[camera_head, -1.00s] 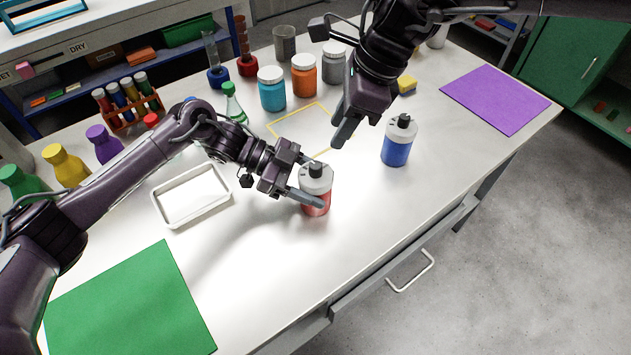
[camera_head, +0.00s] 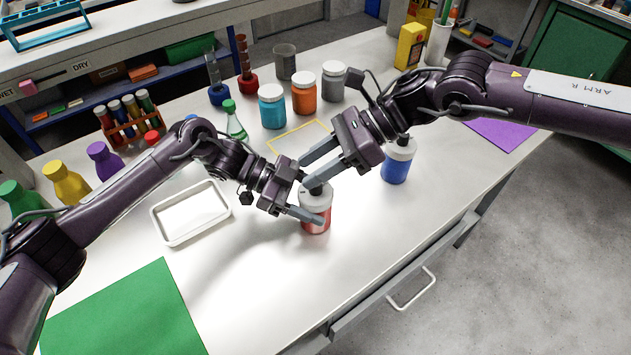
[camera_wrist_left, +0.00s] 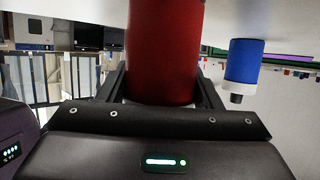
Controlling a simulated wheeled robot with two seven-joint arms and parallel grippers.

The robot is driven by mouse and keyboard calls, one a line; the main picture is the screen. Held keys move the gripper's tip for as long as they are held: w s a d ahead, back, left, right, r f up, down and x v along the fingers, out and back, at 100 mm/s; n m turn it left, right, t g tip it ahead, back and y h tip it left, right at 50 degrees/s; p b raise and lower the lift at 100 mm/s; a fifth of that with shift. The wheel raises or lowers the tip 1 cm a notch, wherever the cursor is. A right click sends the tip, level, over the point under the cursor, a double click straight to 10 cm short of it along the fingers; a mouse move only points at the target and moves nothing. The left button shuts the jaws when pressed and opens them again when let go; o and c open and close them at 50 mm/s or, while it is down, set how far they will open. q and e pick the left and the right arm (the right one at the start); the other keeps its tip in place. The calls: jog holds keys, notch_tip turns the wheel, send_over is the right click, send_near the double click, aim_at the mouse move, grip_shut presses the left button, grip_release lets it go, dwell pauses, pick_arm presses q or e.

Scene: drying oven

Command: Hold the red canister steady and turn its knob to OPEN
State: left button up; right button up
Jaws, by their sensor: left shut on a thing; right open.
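The red canister (camera_head: 316,225) stands upright on the white table, with a white top and a dark knob (camera_head: 317,187). My left gripper (camera_head: 309,212) is shut around the canister's upper part from the left. In the left wrist view the red body (camera_wrist_left: 165,50) sits between the two fingers. My right gripper (camera_head: 318,169) is open, with its fingers pointing down and left at the knob's level. One right finger is close above the knob; I cannot tell if they touch. The knob's marking is too small to read.
A blue canister (camera_head: 396,166) stands to the right, below my right arm. A white tray (camera_head: 163,236) lies left of the red canister. Coloured jars (camera_head: 271,107) stand behind. A green mat (camera_head: 125,315) lies front left. The table's front edge is close.

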aim_at(316, 187)
jog(key=d+f+m+t+y, duration=0.1)
jog(key=d+f+t+y, duration=0.1)
jog(key=d+f+y, duration=0.3)
jog(key=d+f+t+y, duration=0.2)
jog(key=d, duration=0.5)
jog(key=a, duration=0.4)
jog(key=w+a, duration=0.1)
jog(key=a, duration=0.7)
jog(key=shift+w+a+r, duration=0.1)
jog(key=shift+w+r, duration=0.1)
jog(key=shift+w, duration=0.05)
grip_shut()
jog(key=shift+m, duration=0.3)
